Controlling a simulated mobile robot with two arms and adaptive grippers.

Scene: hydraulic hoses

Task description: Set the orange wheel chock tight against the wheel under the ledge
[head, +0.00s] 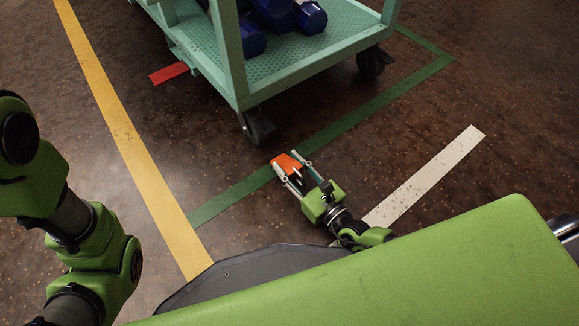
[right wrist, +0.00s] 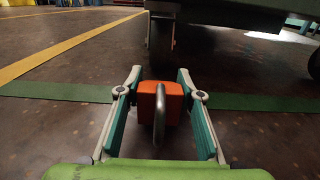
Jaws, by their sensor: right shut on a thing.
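The orange wheel chock (head: 287,162) is between the fingers of my right gripper (head: 292,166), low over or on the floor; I cannot tell whether it touches the floor. In the right wrist view, the chock (right wrist: 148,104) has a grey bar handle (right wrist: 159,115) facing the camera, and the right gripper's fingers (right wrist: 160,88) are on both sides of it. The near caster wheel (head: 259,128) stands under the lower shelf ledge (head: 300,75) of a teal cart. A floor gap separates chock and wheel. My left arm shows at the left; its gripper is out of view.
The cart's shelf carries blue dumbbells (head: 275,15) and overhangs the wheel. Another caster (head: 371,62) stands farther right. A red piece (head: 169,73) shows beside the cart's left side. Green (head: 232,200), yellow (head: 130,140) and white (head: 425,178) floor stripes surround clear dark floor.

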